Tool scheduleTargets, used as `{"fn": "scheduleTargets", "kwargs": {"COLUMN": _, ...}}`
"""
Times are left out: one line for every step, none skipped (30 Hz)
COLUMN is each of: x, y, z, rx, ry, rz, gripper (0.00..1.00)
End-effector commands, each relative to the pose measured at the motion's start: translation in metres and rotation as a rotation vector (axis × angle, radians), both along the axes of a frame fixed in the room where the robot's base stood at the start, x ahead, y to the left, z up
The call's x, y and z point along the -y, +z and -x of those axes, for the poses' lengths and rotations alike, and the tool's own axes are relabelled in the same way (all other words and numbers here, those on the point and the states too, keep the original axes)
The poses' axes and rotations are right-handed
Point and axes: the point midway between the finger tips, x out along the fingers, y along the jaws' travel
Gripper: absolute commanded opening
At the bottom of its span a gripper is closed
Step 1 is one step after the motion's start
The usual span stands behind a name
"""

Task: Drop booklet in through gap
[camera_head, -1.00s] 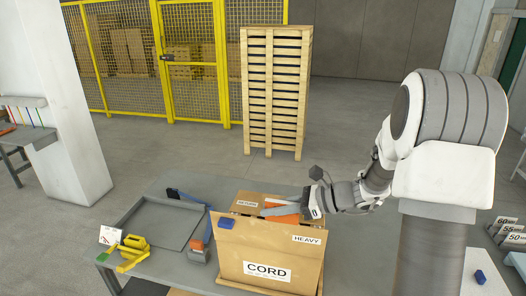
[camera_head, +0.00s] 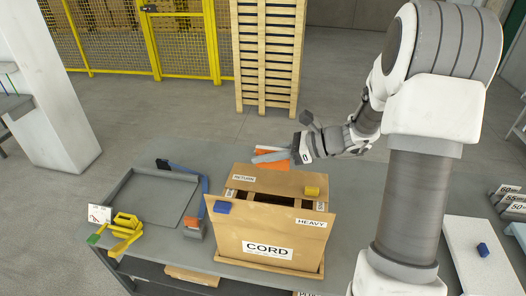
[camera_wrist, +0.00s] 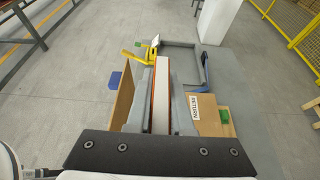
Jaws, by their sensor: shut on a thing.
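My gripper (camera_head: 270,153) is shut on an orange booklet (camera_head: 271,162), held above the far part of the cardboard carton (camera_head: 247,232) marked CORD, HEAVY and RETURN. In the wrist view the booklet (camera_wrist: 161,92) stands edge-on between the two grey fingers, showing a pale page edge and an orange cover edge. The carton's top shows a dark gap (camera_head: 285,199) between its flaps, partly hidden by the raised front panel. In the wrist view, carton board (camera_wrist: 206,112) shows on both sides of the fingers. The booklet appears clear of the carton.
A pallet stack (camera_head: 266,60) stands behind.

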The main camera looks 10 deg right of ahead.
Motion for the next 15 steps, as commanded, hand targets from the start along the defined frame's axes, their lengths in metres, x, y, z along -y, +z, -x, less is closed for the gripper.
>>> {"fn": "scheduleTargets", "kwargs": {"x": 0.0000, "y": 0.0002, "z": 0.0000, "rx": 0.000, "ry": 0.000, "rz": 0.000, "gripper": 0.00}}
{"fn": "scheduleTargets", "kwargs": {"x": 0.0000, "y": 0.0002, "z": 0.0000, "rx": 0.000, "ry": 0.000, "rz": 0.000, "gripper": 0.00}}
{"fn": "scheduleTargets", "kwargs": {"x": 0.0000, "y": 0.0002, "z": 0.0000, "rx": 0.000, "ry": 0.000, "rz": 0.000, "gripper": 0.00}}
{"fn": "scheduleTargets", "kwargs": {"x": 0.0000, "y": 0.0002, "z": 0.0000, "rx": 0.000, "ry": 0.000, "rz": 0.000, "gripper": 0.00}}
{"fn": "scheduleTargets", "kwargs": {"x": -0.0001, "y": 0.0002, "z": 0.0000, "rx": 0.000, "ry": 0.000, "rz": 0.000, "gripper": 0.00}}
{"fn": "scheduleTargets", "kwargs": {"x": 0.0000, "y": 0.0002, "z": 0.0000, "rx": 0.000, "ry": 0.000, "rz": 0.000, "gripper": 0.00}}
{"fn": "scheduleTargets", "kwargs": {"x": 0.0001, "y": 0.0004, "z": 0.0000, "rx": 0.000, "ry": 0.000, "rz": 0.000, "gripper": 0.00}}
{"fn": "scheduleTargets", "kwargs": {"x": 0.0002, "y": 0.0004, "z": 0.0001, "rx": 0.000, "ry": 0.000, "rz": 0.000, "gripper": 0.00}}
{"fn": "scheduleTargets", "kwargs": {"x": 0.0005, "y": 0.0006, "z": 0.0001, "rx": 0.000, "ry": 0.000, "rz": 0.000, "gripper": 0.00}}
{"fn": "scheduleTargets", "kwargs": {"x": 0.0006, "y": 0.0001, "z": 0.0001, "rx": 0.000, "ry": 0.000, "rz": 0.000, "gripper": 0.00}}
{"fn": "scheduleTargets", "kwargs": {"x": 0.0004, "y": -0.0016, "z": 0.0002, "rx": 0.000, "ry": 0.000, "rz": 0.000, "gripper": 0.00}}
{"fn": "scheduleTargets", "kwargs": {"x": 0.0004, "y": -0.0033, "z": 0.0002, "rx": 0.000, "ry": 0.000, "rz": 0.000, "gripper": 0.00}}
{"fn": "scheduleTargets", "kwargs": {"x": 0.0004, "y": -0.0047, "z": 0.0002, "rx": -0.001, "ry": 0.000, "rz": 0.000, "gripper": 0.00}}
{"fn": "scheduleTargets", "kwargs": {"x": 0.0004, "y": -0.0062, "z": 0.0002, "rx": -0.001, "ry": 0.000, "rz": 0.000, "gripper": 0.00}}
{"fn": "scheduleTargets", "kwargs": {"x": 0.0004, "y": -0.0087, "z": 0.0002, "rx": -0.001, "ry": 0.000, "rz": 0.000, "gripper": 0.00}}
